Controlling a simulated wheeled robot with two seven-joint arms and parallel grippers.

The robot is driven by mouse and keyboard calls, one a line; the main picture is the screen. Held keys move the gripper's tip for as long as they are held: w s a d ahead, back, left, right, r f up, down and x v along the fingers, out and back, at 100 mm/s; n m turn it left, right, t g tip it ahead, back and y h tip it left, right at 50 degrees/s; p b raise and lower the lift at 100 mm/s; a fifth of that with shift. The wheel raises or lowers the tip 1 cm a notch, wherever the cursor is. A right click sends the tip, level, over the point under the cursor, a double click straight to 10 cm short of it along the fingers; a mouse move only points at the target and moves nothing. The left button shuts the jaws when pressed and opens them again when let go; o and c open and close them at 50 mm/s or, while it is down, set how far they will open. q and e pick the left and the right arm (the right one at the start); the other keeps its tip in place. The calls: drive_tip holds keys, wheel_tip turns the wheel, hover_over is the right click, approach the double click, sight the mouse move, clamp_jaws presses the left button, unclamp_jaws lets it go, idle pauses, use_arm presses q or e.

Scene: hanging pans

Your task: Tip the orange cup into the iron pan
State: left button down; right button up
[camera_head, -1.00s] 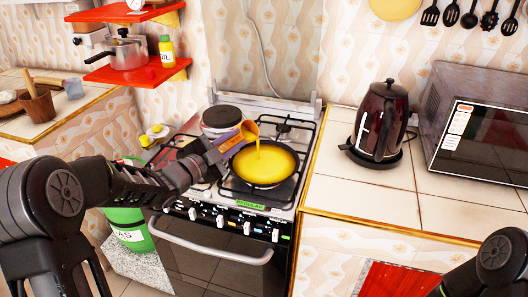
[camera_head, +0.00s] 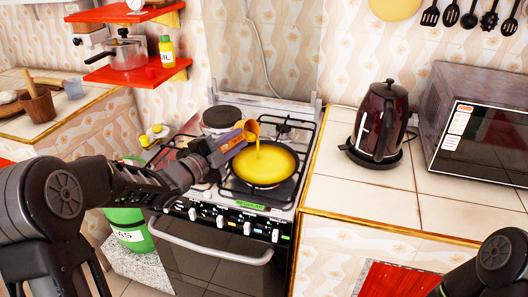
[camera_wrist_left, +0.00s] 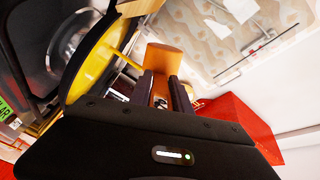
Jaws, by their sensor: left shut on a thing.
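The orange cup (camera_head: 251,131) is tipped over the iron pan, and a yellow stream runs from it down into the pan. The iron pan (camera_head: 264,186) sits on the stove and holds a wide yellow layer; only its dark rim shows. My left gripper (camera_head: 238,137) is shut on the orange cup, at the pan's upper left. In the left wrist view the orange cup (camera_wrist_left: 165,61) is beyond the fingers, with the yellow stream at its left reaching the pan (camera_wrist_left: 92,62). My right gripper is out of view; only part of my right arm shows at the lower right.
The stove (camera_head: 225,228) has a second dark round item (camera_head: 221,117) at its back left. A dark red kettle (camera_head: 379,122) and a microwave (camera_head: 478,128) stand on the right counter. A red shelf (camera_head: 140,72) with a pot hangs at the upper left. The counter's front is clear.

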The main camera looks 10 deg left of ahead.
use_arm(q)
drive_tip(key=shift+d+m, duration=0.15)
drive_tip(key=shift+m, duration=0.25)
drive_tip(key=shift+s+d+r, duration=0.1)
drive_tip(key=shift+s+d+m, duration=0.25)
drive_tip(key=shift+d+m, duration=0.2)
drive_tip(key=shift+m, duration=0.1)
drive_tip(key=shift+s+d+m, duration=0.2)
drive_tip(key=shift+d+m, duration=0.25)
drive_tip(key=shift+m, duration=0.1)
drive_tip(key=m+b, duration=0.2)
drive_tip(key=b, duration=0.2)
drive_tip(key=d+m+b, duration=0.1)
drive_tip(key=m+b, duration=0.1)
drive_tip(key=b, duration=0.2)
drive_tip(key=m+b, duration=0.2)
drive_tip(key=b, duration=0.2)
drive_tip(key=shift+s+d+f+b, duration=0.25)
drive_tip(key=shift+s+b, duration=0.05)
drive_tip(key=shift+b, duration=0.1)
drive_tip(key=n+p, duration=0.1)
drive_tip(key=p, duration=0.3)
drive_tip(key=shift+w+a+r+n+p, duration=0.1)
drive_tip(key=shift+a+r+n+p, duration=0.2)
drive_tip(key=shift+n+p, duration=0.1)
